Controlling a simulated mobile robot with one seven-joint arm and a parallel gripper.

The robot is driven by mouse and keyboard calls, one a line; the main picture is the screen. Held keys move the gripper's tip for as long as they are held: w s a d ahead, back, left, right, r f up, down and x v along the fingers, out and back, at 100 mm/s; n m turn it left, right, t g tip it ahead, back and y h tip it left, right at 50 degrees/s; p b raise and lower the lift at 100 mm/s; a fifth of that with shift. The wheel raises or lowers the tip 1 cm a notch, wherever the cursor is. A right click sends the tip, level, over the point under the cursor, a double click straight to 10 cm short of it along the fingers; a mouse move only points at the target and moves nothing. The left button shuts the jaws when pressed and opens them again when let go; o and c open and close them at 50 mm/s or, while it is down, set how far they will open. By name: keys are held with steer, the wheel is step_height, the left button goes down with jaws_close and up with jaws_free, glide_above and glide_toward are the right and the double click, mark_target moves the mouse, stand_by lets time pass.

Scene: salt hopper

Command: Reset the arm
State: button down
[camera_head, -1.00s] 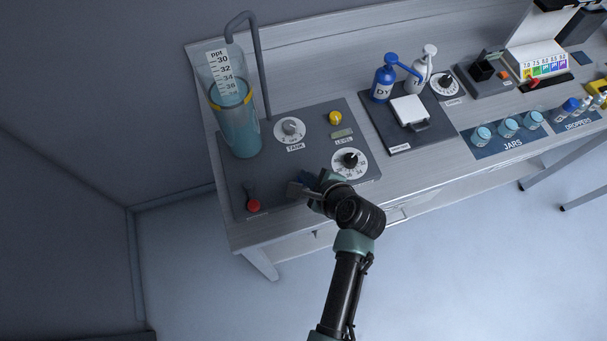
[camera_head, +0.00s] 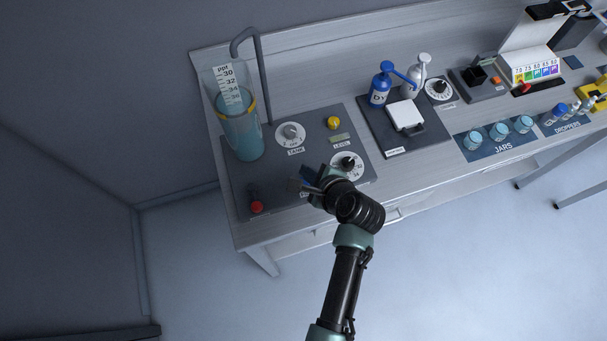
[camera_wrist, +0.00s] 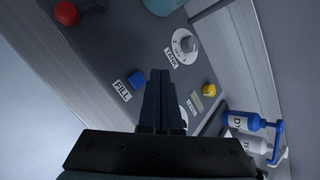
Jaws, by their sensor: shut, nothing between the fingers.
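My gripper (camera_head: 304,184) is over the front part of the dark control panel (camera_head: 238,190), at the bench's left end. In the wrist view its two dark fingers (camera_wrist: 160,92) are together with nothing between them. The FILL label (camera_wrist: 122,90) and a blue button (camera_wrist: 136,80) lie just left of the fingers there. My forearm reaches up from the bottom of the head view, bent at the wrist. I cannot tell whether the fingertips touch the panel.
The panel carries a water cylinder (camera_head: 243,138), a TANK dial (camera_head: 290,135), a yellow knob (camera_head: 334,122), a red knob (camera_head: 257,207) and another dial (camera_head: 347,164) beside my wrist. Blue bottle (camera_head: 380,86), white scale (camera_head: 406,116) and jars (camera_head: 498,132) stand right. Floor in front is clear.

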step_height(320, 180, up, 2)
steer(key=shift+r+p, duration=0.15)
steer(key=shift+p, duration=0.65)
